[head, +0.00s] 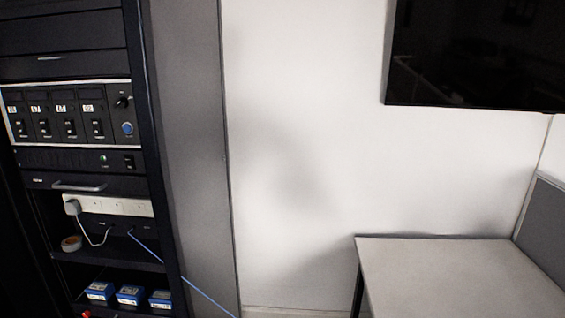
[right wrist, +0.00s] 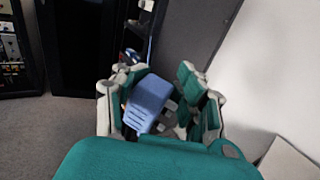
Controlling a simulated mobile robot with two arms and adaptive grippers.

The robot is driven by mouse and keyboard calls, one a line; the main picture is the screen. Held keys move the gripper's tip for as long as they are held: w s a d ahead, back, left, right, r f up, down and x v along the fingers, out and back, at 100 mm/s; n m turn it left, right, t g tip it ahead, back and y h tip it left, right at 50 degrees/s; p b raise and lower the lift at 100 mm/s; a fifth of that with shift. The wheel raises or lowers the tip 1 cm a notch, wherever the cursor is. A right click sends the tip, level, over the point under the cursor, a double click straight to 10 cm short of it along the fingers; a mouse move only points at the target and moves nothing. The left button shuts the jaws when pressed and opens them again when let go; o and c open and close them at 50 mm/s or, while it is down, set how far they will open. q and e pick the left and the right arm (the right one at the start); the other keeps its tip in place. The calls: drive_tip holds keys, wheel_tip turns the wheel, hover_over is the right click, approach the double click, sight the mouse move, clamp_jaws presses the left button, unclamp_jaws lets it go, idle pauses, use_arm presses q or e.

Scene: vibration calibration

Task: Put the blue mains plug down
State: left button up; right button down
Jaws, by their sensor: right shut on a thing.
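The blue mains plug (right wrist: 149,102) is in the right wrist view, between the fingers of my right gripper (right wrist: 160,100), which is shut on it. The gripper has teal pads and pale links. The plug is held in the air and the lower part of it is hidden by the gripper. The plug and both grippers are out of the head view. A thin blue cable (head: 185,272) runs from the rack down to the right in the head view; its lower end leaves the picture.
A dark equipment rack (head: 190,150) stands at left, with a white socket strip (head: 108,206) holding a white plug (head: 72,206). A roll of tape (head: 71,243) and several blue boxes (head: 129,295) sit on its shelves. A bare table (head: 440,272) stands at right, below a black screen (head: 475,55).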

drive_tip(key=d+f, duration=0.3)
drive_tip(key=d, duration=1)
drive_tip(key=s+a+r, duration=0.3)
drive_tip(key=s+a, duration=0.6)
drive_tip(key=shift+d+r+m+t+h, duration=0.35)
drive_tip(key=shift+d+m+t+h, duration=0.6)
drive_tip(key=shift+m+h, duration=1.1)
drive_tip(key=shift+d+r+m+t+h, duration=0.45)
drive_tip(key=shift+m+t+h, duration=0.95)
drive_tip(key=shift+h, duration=1.3)
drive_tip(key=shift+d+r+m+t+h, duration=0.25)
drive_tip(key=shift+d+m+t+h, duration=0.75)
drive_tip(key=shift+m+h, duration=1.05)
drive_tip(key=shift+a+n+h, duration=0.15)
drive_tip(key=shift+n+h, duration=0.15)
drive_tip(key=shift+n, duration=0.1)
